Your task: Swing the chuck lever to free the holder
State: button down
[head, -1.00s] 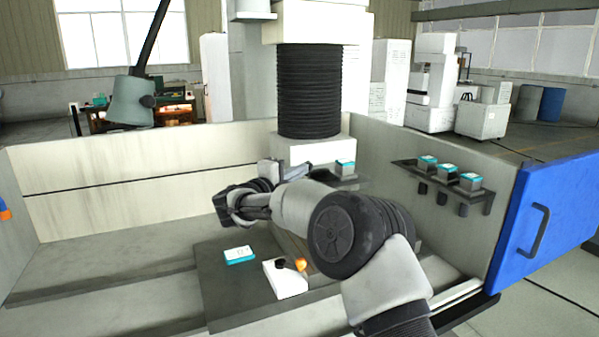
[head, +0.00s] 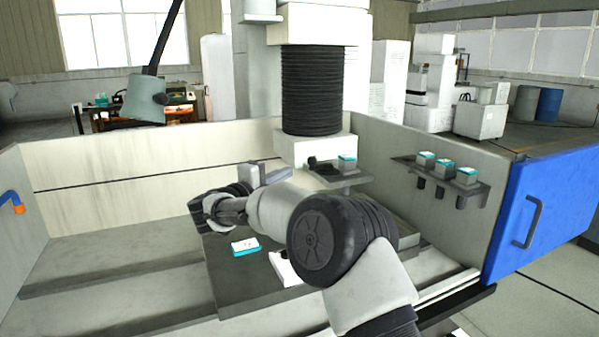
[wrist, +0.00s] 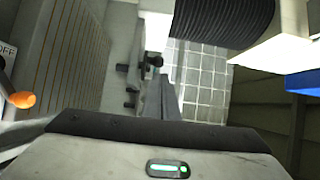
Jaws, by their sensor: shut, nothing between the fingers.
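In the wrist view the orange-tipped lever (wrist: 18,98) shows at the left edge, beside a plate marked OFF. A pale chuck face with parallel stripes (wrist: 65,55) lies above and right of it. My gripper (wrist: 160,82) is shut and empty, with its fingers to the right of the lever and apart from it. In the head view my arm covers the lever; only part of its white block (head: 284,267) shows. I cannot tell which piece is the holder; a small block with a teal top (head: 347,160) sits on a bracket by the column.
Several teal-topped blocks stand on the right wall rack (head: 440,178). The black bellows column (head: 312,90) stands behind my arm, and a blue door (head: 540,200) is at right. The tank floor at left is clear.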

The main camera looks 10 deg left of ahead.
jog(key=shift+s+a, duration=0.8)
jog(key=shift+a, duration=0.15)
jog(key=s+d+r+n+t+y, duration=0.2)
jog(key=s+r+n+y, duration=0.1)
jog(key=r+n+y, duration=1.25)
jog(key=s+d+f+n+g+h, duration=0.2)
jog(key=s+d+f+g+h, duration=0.3)
jog(key=s+d, duration=0.65)
jog(key=s+d+f+n+g, duration=0.3)
jog(key=s+d+f, duration=0.6)
jog(key=s, duration=0.4)
jog(key=s+d+f+n+g+h, duration=0.25)
jog(key=s+d+f+g, duration=0.2)
jog(key=s+d, duration=0.8)
notch_tip(320, 180, up, 14)
jog(key=s+p, duration=0.2)
jog(key=p, duration=1.4)
jog(key=shift+s+h, duration=0.15)
jog(key=shift+h, duration=0.15)
